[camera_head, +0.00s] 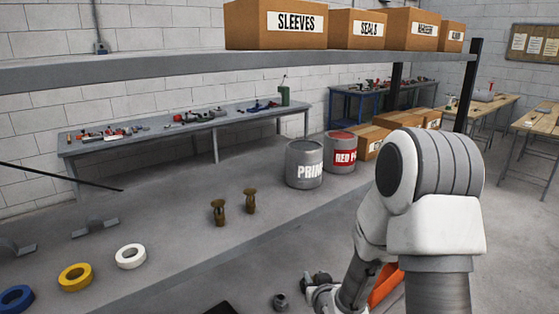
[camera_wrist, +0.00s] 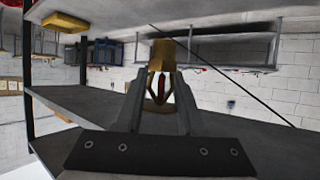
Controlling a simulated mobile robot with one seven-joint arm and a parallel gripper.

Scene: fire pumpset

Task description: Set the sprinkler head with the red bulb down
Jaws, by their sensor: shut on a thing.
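A brass sprinkler head (camera_wrist: 162,54) with a red bulb (camera_wrist: 162,87) between its frame arms is in the wrist view. My gripper (camera_wrist: 161,88) is shut on it, with one finger on each side of the frame. The brass threaded end points away from the wrist, past the fingertips. In the head view I cannot make out the held head; my arm fills the lower right. Two other brass sprinkler heads, a left one (camera_head: 218,212) and a right one (camera_head: 250,200), stand upright on the grey shelf (camera_head: 180,238). Their bulb colours are too small to tell.
White (camera_head: 130,256), yellow (camera_head: 75,277) and blue (camera_head: 15,299) tape rolls lie along the shelf's left front. Grey cans (camera_head: 304,163) and cardboard boxes (camera_head: 374,138) stand behind. An upper shelf (camera_head: 160,66) hangs overhead. Bare shelf lies around the two standing heads.

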